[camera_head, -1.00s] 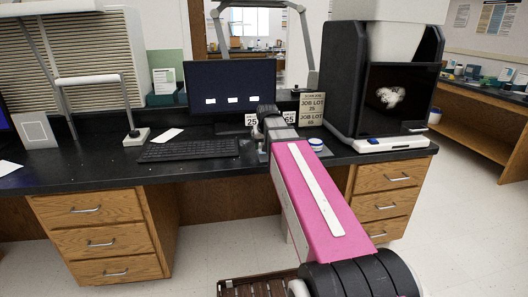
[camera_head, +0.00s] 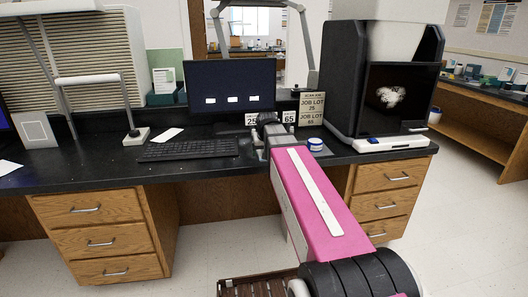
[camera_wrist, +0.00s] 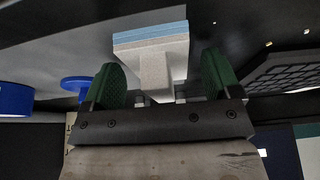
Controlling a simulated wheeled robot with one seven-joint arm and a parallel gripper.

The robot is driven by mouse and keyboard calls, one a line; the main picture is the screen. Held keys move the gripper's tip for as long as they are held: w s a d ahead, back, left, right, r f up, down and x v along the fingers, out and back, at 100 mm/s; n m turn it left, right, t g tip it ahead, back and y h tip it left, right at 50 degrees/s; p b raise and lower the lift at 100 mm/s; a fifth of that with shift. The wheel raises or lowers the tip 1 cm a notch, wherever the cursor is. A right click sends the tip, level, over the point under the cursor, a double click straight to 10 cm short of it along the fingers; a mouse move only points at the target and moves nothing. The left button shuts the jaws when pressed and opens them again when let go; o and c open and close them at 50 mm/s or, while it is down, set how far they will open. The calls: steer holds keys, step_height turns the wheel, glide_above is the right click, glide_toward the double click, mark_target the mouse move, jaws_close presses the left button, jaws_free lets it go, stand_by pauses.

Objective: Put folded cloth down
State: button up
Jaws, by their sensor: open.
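The folded cloth (camera_wrist: 150,52), a pale block with a blue layer along one edge, shows in the wrist view between and beyond the fingers. My gripper (camera_wrist: 160,82) is open, with one green-padded finger on each side of the cloth and visible gaps to both. Whether the cloth's underside rests fully on the surface cannot be told. In the head view my arm reaches over the desk, and the fingertips and cloth are hidden behind it.
The black desk (camera_head: 80,172) holds a keyboard (camera_head: 188,149) left of my arm. A blue-lidded jar (camera_head: 315,145) stands close on the right, with job lot signs (camera_head: 312,108) behind. A dark scanner-like cabinet (camera_head: 385,90) stands farther right.

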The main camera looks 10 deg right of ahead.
steer(key=shift+r, duration=0.1)
steer(key=v, duration=1.2)
steer(key=shift+r, duration=0.1)
